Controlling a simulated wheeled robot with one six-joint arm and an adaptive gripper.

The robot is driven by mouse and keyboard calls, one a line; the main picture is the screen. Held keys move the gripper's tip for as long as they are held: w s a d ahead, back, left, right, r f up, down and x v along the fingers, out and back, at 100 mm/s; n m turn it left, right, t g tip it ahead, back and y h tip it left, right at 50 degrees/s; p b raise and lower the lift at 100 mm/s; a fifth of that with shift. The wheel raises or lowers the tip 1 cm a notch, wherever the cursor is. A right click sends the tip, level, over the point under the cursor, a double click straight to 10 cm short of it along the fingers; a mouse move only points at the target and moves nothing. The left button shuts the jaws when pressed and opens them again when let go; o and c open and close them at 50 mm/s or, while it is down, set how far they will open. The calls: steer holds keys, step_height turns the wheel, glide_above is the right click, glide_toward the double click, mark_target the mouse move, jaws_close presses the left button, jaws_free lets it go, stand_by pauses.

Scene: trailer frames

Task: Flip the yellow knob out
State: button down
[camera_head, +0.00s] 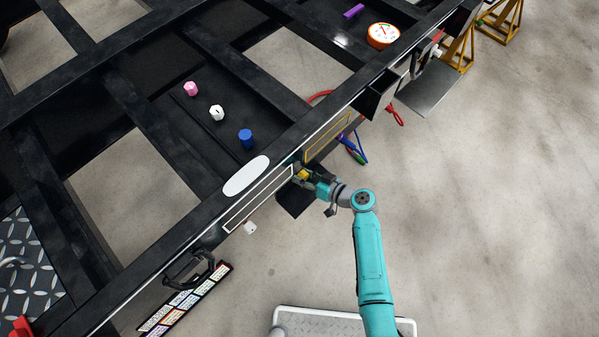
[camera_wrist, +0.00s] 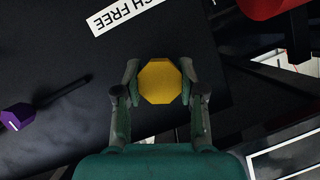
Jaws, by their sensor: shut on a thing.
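The yellow knob (camera_wrist: 160,82) is a faceted, roughly octagonal piece in the middle of the wrist view. My gripper (camera_wrist: 160,88) is shut on it, with one finger on its left side and one on its right. In the head view the yellow knob (camera_head: 303,174) shows as a small yellow patch at the trailer frame's side rail, partly covered by my gripper (camera_head: 306,175). How the knob is mounted is hidden.
Pink (camera_head: 191,88), white (camera_head: 217,112) and blue (camera_head: 246,138) knobs stand on the black frame. A purple piece (camera_wrist: 17,117) and a white label (camera_wrist: 125,12) lie near the yellow knob. Open concrete floor (camera_head: 480,220) is at the right.

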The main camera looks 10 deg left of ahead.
steer(key=c, duration=0.7)
jaws_free()
steer(key=shift+d, duration=0.1)
steer(key=shift+s+d, duration=0.1)
steer(key=v, duration=1.1)
steer(key=shift+s+d+r, duration=0.1)
steer(key=shift+s+d, duration=0.15)
steer(key=shift+d, duration=0.05)
